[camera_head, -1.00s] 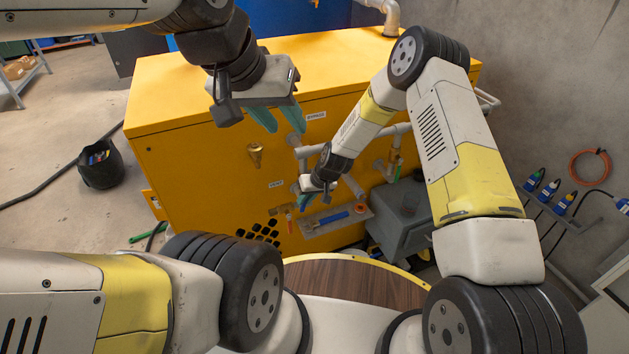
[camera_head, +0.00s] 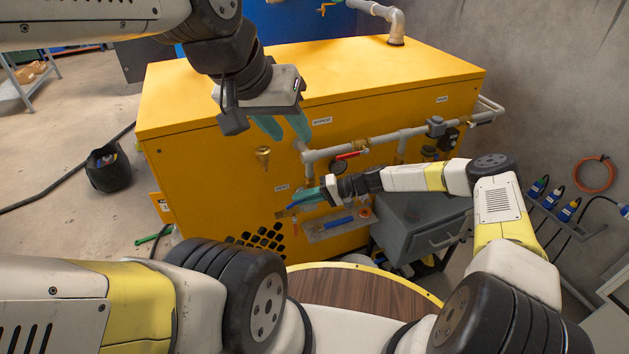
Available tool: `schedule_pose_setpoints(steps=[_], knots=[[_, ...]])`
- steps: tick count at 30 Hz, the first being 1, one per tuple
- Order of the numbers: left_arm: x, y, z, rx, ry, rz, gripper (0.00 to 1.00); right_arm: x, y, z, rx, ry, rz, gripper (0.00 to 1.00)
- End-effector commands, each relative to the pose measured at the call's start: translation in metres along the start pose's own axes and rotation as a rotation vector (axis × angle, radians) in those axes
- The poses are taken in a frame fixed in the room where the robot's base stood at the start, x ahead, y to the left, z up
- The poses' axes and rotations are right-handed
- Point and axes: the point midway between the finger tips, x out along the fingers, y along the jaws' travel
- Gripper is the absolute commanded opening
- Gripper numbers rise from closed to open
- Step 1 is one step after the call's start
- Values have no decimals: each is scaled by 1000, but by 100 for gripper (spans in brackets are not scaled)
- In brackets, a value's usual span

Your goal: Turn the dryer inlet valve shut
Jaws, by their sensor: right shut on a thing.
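My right gripper (camera_head: 303,201) reaches in from the right, low at the front of the yellow cabinet (camera_head: 205,170). Its teal fingers point left and are shut on what looks like a small blue handle (camera_head: 291,207), mostly covered by the fingers. A small pale label (camera_head: 282,187) sits just above; I cannot read it surely. A red lever valve (camera_head: 350,155) sits on the grey pipe above and to the right. I cannot tell which valve is the dryer inlet. My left gripper (camera_head: 284,128) is open and empty, before the cabinet's upper front.
Grey piping (camera_head: 385,139) runs along the cabinet front. A tray with a blue tool (camera_head: 335,222) sits below my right gripper. A grey box (camera_head: 420,220) stands to its right. A black bucket (camera_head: 108,168) stands on the open floor at left.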

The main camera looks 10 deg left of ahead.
Motion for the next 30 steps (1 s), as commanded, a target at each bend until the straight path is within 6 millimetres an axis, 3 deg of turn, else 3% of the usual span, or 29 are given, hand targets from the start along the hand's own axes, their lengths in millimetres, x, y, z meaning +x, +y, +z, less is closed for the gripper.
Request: schedule_pose_setpoints(steps=[15,30], knots=[[0,0,0,0,0,0,36,-2,-14,-1,136,0,-323,0],[0,0,0,0,0,0,36,-3,-18,0,164,-3,-388,0]])
